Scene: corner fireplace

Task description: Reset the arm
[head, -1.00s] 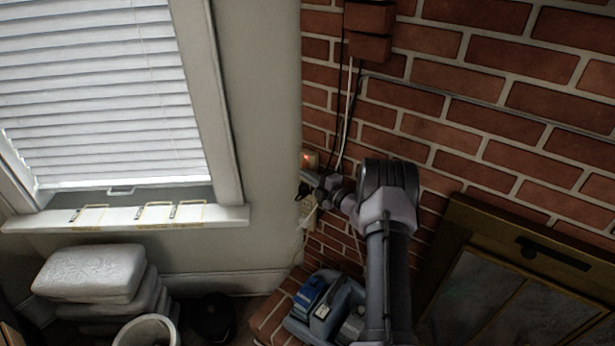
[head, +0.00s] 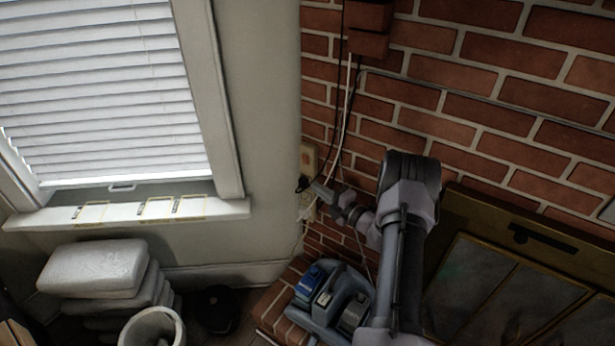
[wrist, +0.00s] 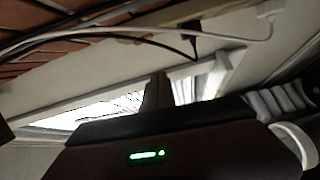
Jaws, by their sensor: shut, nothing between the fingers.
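My arm reaches up from the bottom of the head view. My gripper (head: 318,190) is small there, in front of the corner of the brick wall. It looks shut and empty. Its tip is just below and right of a beige wall plate (head: 308,160) with a small reddish part. I cannot tell whether it touches the plate or the cables. The wrist view shows a dark body with green lights, and a dark upright part in front of the bright window.
Black and white cables (head: 346,110) hang down the brick wall (head: 480,90) by my gripper. A blue-grey caddy (head: 330,312) stands on the brick ledge below. A fireplace front (head: 530,270) is at right. The window (head: 100,100), stacked cushions (head: 95,268) and a white bucket (head: 150,328) are at left.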

